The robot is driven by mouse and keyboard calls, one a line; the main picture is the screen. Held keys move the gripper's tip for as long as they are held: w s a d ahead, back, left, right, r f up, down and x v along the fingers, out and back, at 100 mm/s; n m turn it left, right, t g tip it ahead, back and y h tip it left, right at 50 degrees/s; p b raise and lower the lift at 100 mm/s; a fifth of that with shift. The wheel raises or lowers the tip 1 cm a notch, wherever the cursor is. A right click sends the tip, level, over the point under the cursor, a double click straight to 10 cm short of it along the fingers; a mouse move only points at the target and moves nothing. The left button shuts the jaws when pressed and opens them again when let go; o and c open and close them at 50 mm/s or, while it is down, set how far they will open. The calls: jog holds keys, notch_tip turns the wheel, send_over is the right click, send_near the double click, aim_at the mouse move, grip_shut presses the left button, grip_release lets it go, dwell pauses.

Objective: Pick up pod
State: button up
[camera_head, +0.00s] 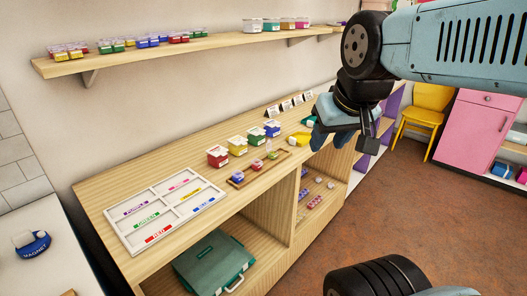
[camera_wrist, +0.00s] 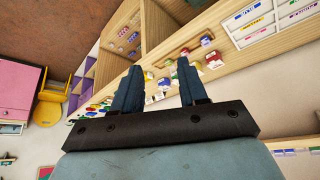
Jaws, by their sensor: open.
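My gripper (camera_head: 332,138) is open and empty, held out in front of the bench to the right of the bead boxes. In the wrist view, its two fingers (camera_wrist: 159,66) stand apart with the bench behind them. No item is labelled a pod. Small coloured pieces lie on a wooden tray (camera_head: 262,171) at the bench's front edge: a blue one (camera_head: 237,177), a red one (camera_head: 256,166) and a green one (camera_head: 272,156). Several small purple and pale pieces (camera_head: 314,201) lie on the shelf below. I cannot tell which piece is the pod.
Lidded boxes, red (camera_head: 218,156), yellow (camera_head: 237,145) and blue (camera_head: 272,128), stand behind the tray. A labelled white board (camera_head: 125,226) lies left. A teal case (camera_head: 213,264) sits below. A wall shelf (camera_head: 190,48) holds more boxes. A yellow chair (camera_head: 432,97) stands right; brown floor is clear.

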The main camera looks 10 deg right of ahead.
jog(key=shift+o, duration=1)
jog(key=shift+w+d, duration=0.2)
jog(key=shift+d, duration=0.05)
jog(key=shift+o, duration=1)
jog(key=w+d+f+t+h, duration=0.1)
jog(key=w+d, duration=0.2)
jog(key=w, duration=0.4)
jog(key=w+d+f+t+h, duration=0.1)
jog(key=w+d+h, duration=0.1)
jog(key=w+d, duration=0.2)
jog(key=w, duration=0.2)
jog(key=shift+w+d+f+n, duration=0.3)
jog(key=shift+w, duration=0.05)
jog(key=w+d+f+n+t, duration=0.2)
jog(key=w+d+f, duration=0.1)
jog(key=w, duration=0.4)
jog(key=n+t+y, duration=0.2)
jog(key=n+y, duration=0.2)
jog(key=y, duration=0.7)
send_near(270, 153)
jog(key=x, duration=0.7)
